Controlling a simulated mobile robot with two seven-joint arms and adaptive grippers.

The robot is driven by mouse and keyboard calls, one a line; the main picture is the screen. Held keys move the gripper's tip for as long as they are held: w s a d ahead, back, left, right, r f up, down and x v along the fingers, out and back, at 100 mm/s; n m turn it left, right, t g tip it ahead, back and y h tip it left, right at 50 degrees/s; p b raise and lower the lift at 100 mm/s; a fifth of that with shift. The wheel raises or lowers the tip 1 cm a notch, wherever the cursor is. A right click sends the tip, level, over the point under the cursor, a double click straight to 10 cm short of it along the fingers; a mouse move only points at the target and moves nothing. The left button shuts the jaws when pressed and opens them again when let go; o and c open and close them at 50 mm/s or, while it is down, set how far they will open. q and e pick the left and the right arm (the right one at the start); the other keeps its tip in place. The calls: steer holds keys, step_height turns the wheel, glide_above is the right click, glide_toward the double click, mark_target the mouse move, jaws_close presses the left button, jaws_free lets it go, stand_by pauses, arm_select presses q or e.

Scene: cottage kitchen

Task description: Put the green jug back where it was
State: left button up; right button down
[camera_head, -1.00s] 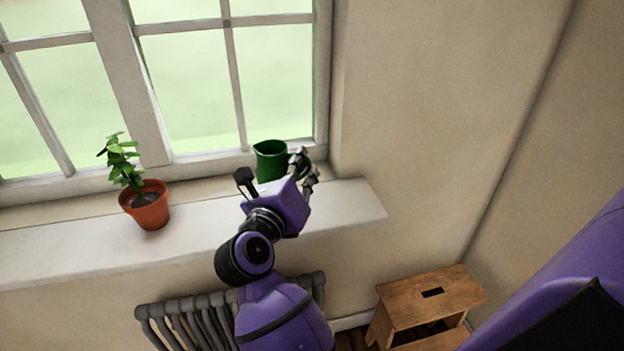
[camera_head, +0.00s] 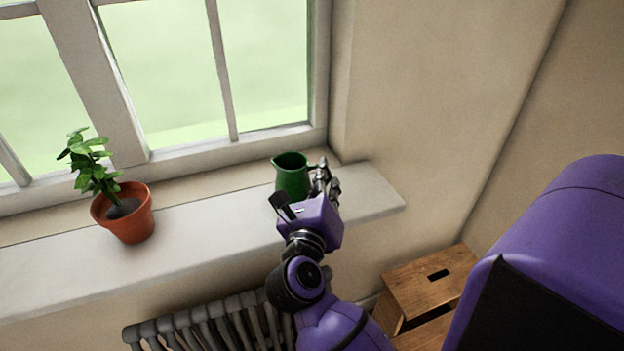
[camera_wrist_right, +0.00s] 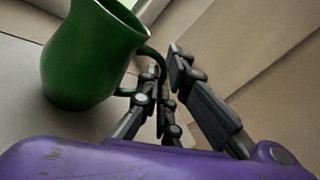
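The green jug (camera_head: 291,177) is upright at the right end of the white windowsill (camera_head: 205,232), its handle toward the right. In the right wrist view, the jug (camera_wrist_right: 85,60) fills the upper left, its base at or just above the sill; I cannot tell if it touches. My right gripper (camera_head: 325,176) is at the jug's right side. Its dark fingers (camera_wrist_right: 166,78) are on both sides of the jug's handle, which they partly hide, and look shut on it. My left gripper is not in view.
A potted plant in a terracotta pot (camera_head: 130,218) stands on the sill to the left, with bare sill between it and the jug. The window is behind. A radiator (camera_head: 215,318) is below the sill. A wooden step stool (camera_head: 432,282) stands at lower right.

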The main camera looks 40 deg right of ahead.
steer(key=shift+r, duration=0.15)
steer(key=shift+d, duration=0.4)
steer(key=shift+s+f, duration=0.1)
steer(key=shift+f, duration=0.1)
steer(key=c, duration=2.4)
jaws_free()
steer(key=o, duration=0.4)
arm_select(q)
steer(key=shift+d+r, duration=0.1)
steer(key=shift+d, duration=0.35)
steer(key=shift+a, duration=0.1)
